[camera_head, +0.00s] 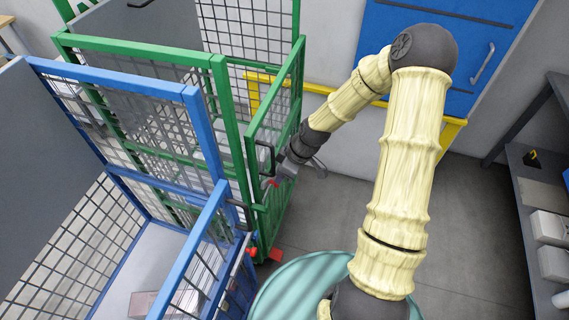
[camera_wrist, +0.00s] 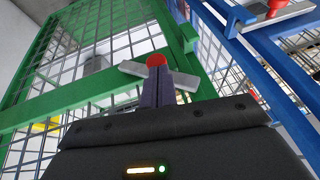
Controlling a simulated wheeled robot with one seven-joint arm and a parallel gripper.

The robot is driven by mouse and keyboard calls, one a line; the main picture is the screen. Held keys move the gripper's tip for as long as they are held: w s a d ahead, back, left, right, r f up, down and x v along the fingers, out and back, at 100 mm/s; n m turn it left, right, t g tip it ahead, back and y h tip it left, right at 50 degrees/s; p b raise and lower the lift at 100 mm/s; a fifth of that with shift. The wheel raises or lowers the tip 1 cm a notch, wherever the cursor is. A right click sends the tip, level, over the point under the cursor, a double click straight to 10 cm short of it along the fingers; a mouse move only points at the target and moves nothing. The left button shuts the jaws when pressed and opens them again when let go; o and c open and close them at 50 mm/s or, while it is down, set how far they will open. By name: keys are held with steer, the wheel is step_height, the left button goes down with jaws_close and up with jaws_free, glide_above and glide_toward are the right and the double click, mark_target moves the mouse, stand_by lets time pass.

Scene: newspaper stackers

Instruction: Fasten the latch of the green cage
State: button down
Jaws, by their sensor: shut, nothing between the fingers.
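The green cage (camera_head: 219,90) stands at the left of the head view, with a mesh front panel and green frame. It also shows in the wrist view (camera_wrist: 60,107). Its latch has a red knob (camera_wrist: 156,60) on a grey metal plate (camera_wrist: 183,80), at the green rail near the corner post; in the head view the red knob (camera_head: 272,183) is small beside my gripper. My gripper (camera_head: 281,176) is shut and empty. In the wrist view its fingertips (camera_wrist: 157,82) are right at the knob; whether they touch it I cannot tell.
A blue cage (camera_head: 192,105) stands close in front of the green one, with its own red-knobbed latch (camera_wrist: 277,6). A yellow rail (camera_head: 318,88) and blue board (camera_head: 437,60) are behind. A dark shelf (camera_head: 535,215) stands at the right. Grey floor (camera_head: 450,215) is free between.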

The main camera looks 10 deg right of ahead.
steer(key=shift+s+a+f, duration=0.25)
steer(key=shift+s, duration=0.15)
stand_by(0.4)
steer(key=s+a+p+v, duration=0.1)
steer(key=p+v, duration=0.2)
steer(key=v, duration=1)
steer(key=shift+s+r, duration=0.15)
steer(key=shift+r, duration=0.3)
steer(key=shift+a, duration=0.15)
